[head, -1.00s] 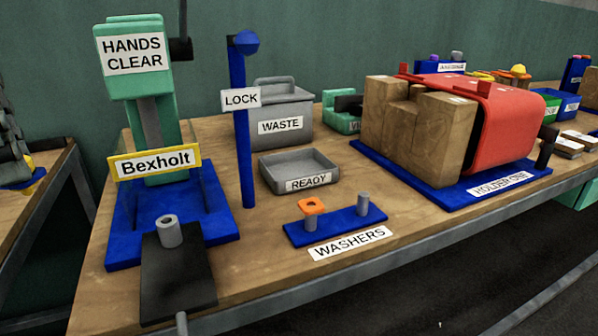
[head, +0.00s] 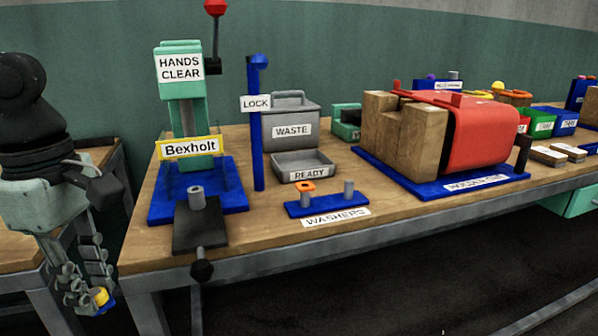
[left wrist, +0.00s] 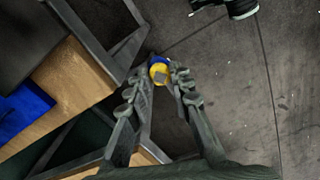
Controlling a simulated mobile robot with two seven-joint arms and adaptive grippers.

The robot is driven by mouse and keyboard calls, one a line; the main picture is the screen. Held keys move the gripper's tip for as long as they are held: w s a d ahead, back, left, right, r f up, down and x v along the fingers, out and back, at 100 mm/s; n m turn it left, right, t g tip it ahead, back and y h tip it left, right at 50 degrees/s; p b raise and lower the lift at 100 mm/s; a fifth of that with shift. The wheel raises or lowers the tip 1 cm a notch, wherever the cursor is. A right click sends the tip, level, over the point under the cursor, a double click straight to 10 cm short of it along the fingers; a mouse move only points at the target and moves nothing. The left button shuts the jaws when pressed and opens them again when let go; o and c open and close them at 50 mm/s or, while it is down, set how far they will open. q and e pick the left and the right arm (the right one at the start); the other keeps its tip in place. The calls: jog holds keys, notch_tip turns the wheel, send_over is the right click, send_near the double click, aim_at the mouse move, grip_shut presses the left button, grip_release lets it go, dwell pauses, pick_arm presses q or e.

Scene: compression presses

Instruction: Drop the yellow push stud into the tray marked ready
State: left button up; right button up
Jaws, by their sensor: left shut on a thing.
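The yellow push stud (head: 101,296) is between the fingertips of my left gripper (head: 88,292), low at the left of the head view. It also shows in the left wrist view (left wrist: 159,73), yellow with a blue part, at the fingertips of my left gripper (left wrist: 158,82). My left gripper is shut on it, in front of the gap beside the bench. The grey tray marked READY (head: 303,157) stands on the bench, right of the blue LOCK post, and looks empty. My left gripper is well to the left of it and lower. My right gripper is not in view.
The Bexholt press (head: 184,115) and the LOCK post (head: 257,125) stand left of the tray. The grey WASTE bin (head: 291,122) is behind it. The blue WASHERS stand (head: 326,203) is in front. A red holder with wooden blocks (head: 490,130) is to the right.

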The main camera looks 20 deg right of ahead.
pick_arm(q)
jog(key=a+f+m, duration=0.2)
jog(key=f+m, duration=0.5)
jog(key=f, duration=0.8)
jog(key=s+a+f+m, duration=0.1)
jog(key=f+m, duration=0.6)
jog(key=f, duration=0.8)
jog(key=shift+a, duration=0.9)
